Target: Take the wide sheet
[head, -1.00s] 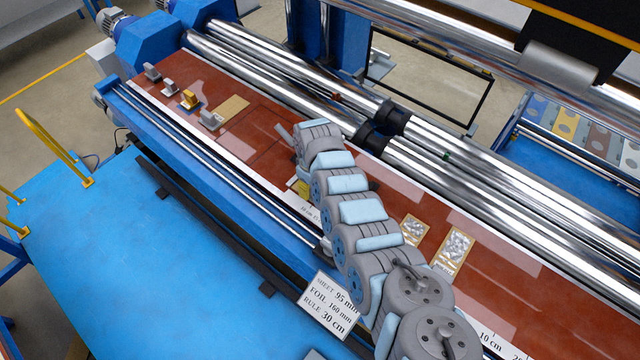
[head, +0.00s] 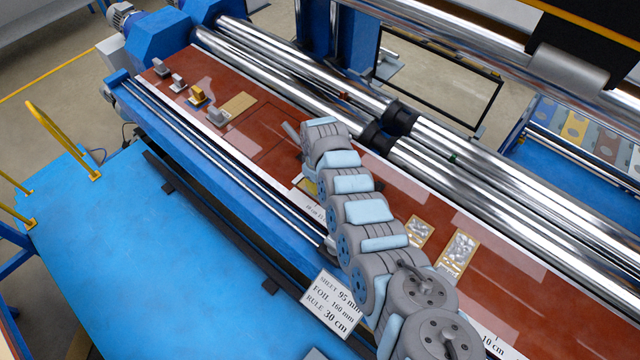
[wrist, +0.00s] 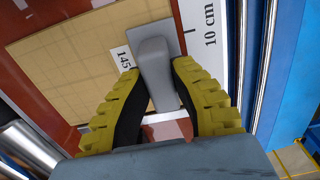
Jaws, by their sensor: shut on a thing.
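In the wrist view, the yellow-and-black fingers of my gripper (wrist: 157,72) are shut on an upright grey handle (wrist: 153,52). The handle has a flat grey base. A wide tan sheet with a faint grid (wrist: 65,58) lies beside and under it, with a small white label reading 145 (wrist: 123,58). I cannot tell whether the sheet is lifted off the surface. In the head view, my arm hides the gripper and most of what it holds. A smaller tan sheet (head: 239,103) lies farther left on the red-brown table (head: 285,110).
Two framed pieces (head: 458,252) lie right of my arm. Shiny rollers (head: 270,82) run along the back. A sign (head: 331,304) reads sheet 95 mm, foil 160 mm, rule 30 cm.

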